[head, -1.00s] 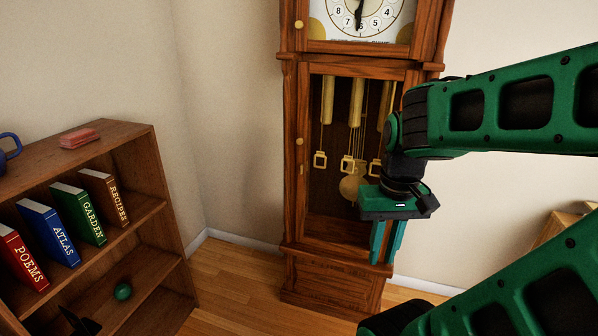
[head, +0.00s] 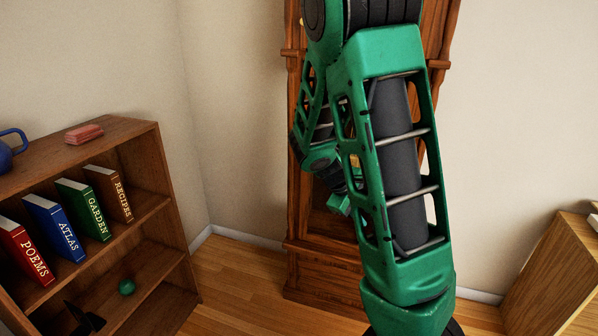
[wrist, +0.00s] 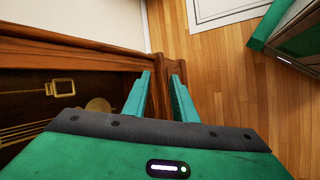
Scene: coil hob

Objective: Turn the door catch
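The tall wooden clock (head: 325,278) stands against the back wall in the head view, mostly covered by my arm. I cannot make out its door catch in either current view. In the wrist view the clock's wooden frame (wrist: 70,42) runs along the upper left, with the brass pendulum bob (wrist: 98,105) and a square brass hook (wrist: 60,87) beside it. My gripper (wrist: 162,80) is open, its two teal fingers apart with the clock's wooden edge showing behind the gap. I see nothing held. I cannot tell whether a finger touches the clock. In the head view my gripper is largely hidden.
A wooden bookshelf (head: 130,150) stands at the left, with several books, a pink block (head: 84,134), a blue vessel (head: 10,150) and a green ball (head: 127,287). A wooden cabinet (head: 550,265) stands at the right. Wooden floor (head: 235,280) is open between shelf and clock.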

